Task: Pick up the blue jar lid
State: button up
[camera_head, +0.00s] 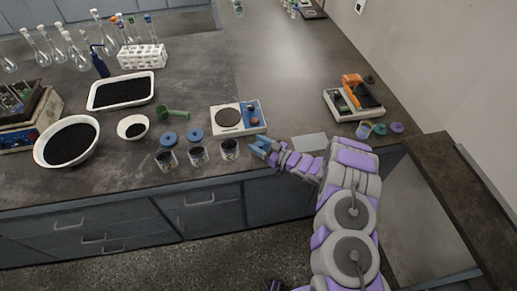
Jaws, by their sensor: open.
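Two blue jar lids lie flat on the dark bench, one (168,138) behind the left jar and one (195,134) behind the middle jar. Three small jars with dark contents, left (167,159), middle (198,155) and right (229,149), stand in a row near the front edge. My gripper (260,148) is open, low over the bench just right of the right jar. Blue shows at its fingers; I cannot tell whether this is a further lid or the fingers themselves. My gripper is clearly apart from the two visible lids.
A balance (238,118) stands behind my gripper. A white bowl (132,128), a green scoop (173,114) and a black-filled tray (121,91) are to the left.

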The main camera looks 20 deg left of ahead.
jog(key=shift+d+r, duration=0.25)
jog(key=shift+d, duration=0.5)
jog(key=c, duration=0.5)
jog(key=shift+a+f, duration=0.1)
jog(key=shift+a, duration=0.2)
jog(key=c, duration=0.5)
jog(key=shift+a, duration=0.2)
grip_shut()
jog(key=shift+d, duration=0.15)
